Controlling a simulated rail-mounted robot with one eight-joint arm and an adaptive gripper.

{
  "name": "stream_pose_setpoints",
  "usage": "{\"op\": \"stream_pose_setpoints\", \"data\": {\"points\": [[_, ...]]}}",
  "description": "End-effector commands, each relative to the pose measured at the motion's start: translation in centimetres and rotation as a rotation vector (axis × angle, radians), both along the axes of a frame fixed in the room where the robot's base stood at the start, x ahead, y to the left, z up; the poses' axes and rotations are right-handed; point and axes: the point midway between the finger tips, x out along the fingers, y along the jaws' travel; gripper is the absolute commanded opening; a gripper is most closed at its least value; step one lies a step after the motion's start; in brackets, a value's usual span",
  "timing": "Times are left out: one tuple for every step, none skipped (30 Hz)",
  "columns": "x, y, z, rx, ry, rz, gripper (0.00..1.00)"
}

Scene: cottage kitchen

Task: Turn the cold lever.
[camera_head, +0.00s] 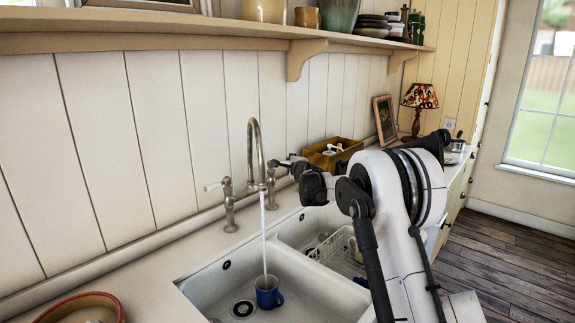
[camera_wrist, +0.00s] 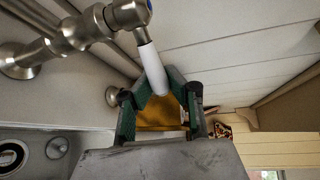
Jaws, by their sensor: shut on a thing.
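The cold lever (camera_wrist: 152,66) is a white handle on a brushed metal valve with a blue mark on its cap, seen in the wrist view. My gripper (camera_wrist: 163,87) has its green-lined fingers on both sides of the lever's outer end and is shut on it. In the head view, my gripper (camera_head: 284,163) is just right of the tall tap (camera_head: 253,150), and it and the arm largely hide the lever. Water (camera_head: 264,235) runs from the tap into a blue mug (camera_head: 268,292) in the left sink basin.
Another white-handled lever (camera_head: 213,186) stands left of the tap. A dish rack (camera_head: 338,252) is in the right basin. A wooden box (camera_head: 333,154), a picture frame (camera_head: 384,120) and a lamp (camera_head: 419,97) stand beyond. A shelf (camera_head: 200,40) runs above.

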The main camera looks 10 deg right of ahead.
Motion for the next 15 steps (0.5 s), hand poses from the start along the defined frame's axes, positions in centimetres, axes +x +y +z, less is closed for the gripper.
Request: {"op": "stream_pose_setpoints", "data": {"points": [[0.0,0.03,0.0,0.002,0.0,0.0,0.0],[0.0,0.03,0.0,0.002,0.0,0.001,0.0],[0.0,0.03,0.0,0.002,0.0,0.001,0.0],[0.0,0.03,0.0,0.002,0.0,0.001,0.0],[0.0,0.03,0.0,0.002,0.0,0.001,0.12],[-0.01,0.04,0.01,0.001,0.0,0.001,0.17],[-0.01,0.04,0.01,0.001,0.0,0.001,0.21],[-0.01,0.04,0.01,0.001,0.0,0.001,0.25],[-0.01,0.04,0.01,0.001,0.0,0.001,0.3],[-0.01,0.04,0.01,0.001,0.0,0.001,0.34],[-0.01,0.04,0.01,0.001,0.0,0.001,0.37],[-0.01,0.04,0.01,0.001,0.0,0.001,0.37],[-0.01,0.04,0.0,0.0,0.0,0.001,0.37],[-0.01,0.04,0.0,0.0,0.0,0.001,0.37],[-0.01,0.04,0.01,0.0,0.0,0.001,0.37]]}}
